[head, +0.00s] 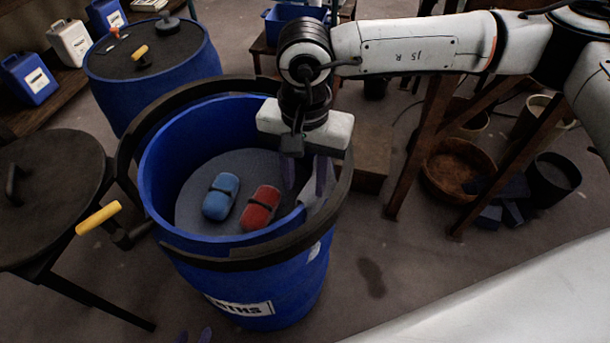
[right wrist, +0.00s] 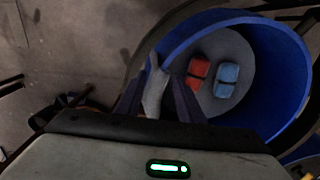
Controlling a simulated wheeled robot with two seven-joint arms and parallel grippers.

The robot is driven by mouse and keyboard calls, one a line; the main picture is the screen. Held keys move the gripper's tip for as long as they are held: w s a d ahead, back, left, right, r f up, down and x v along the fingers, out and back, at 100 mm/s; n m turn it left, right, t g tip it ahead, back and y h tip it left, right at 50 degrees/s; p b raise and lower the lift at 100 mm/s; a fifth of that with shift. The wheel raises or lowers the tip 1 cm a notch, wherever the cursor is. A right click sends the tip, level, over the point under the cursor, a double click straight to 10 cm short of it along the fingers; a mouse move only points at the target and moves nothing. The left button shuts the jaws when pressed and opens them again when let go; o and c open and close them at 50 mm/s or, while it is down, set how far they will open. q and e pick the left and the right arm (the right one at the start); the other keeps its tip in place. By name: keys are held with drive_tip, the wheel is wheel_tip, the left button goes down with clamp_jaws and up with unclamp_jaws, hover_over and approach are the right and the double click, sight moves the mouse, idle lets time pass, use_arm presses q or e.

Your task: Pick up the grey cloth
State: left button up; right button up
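The grey cloth (head: 318,198) hangs over the right rim of the open blue vat (head: 175,262). My right gripper (head: 305,178) points down at that rim, its purple fingers apart. In the right wrist view the cloth (right wrist: 154,92) shows between the two fingers of the right gripper (right wrist: 158,92). I cannot tell whether either finger touches it. Part of the cloth is hidden behind a finger in the head view. The two purple fingertips of my left gripper (head: 195,336) show at the bottom edge of the head view, apart, with nothing seen between them.
A blue object (head: 221,196) and a red object (head: 261,207) lie on the grey surface inside the vat. A dark ring with a yellow handle (head: 98,218) surrounds the vat. A lidded blue drum (head: 150,85) stands behind, a dark round table (head: 50,190) left.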

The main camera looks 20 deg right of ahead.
drive_tip(key=o, duration=0.6)
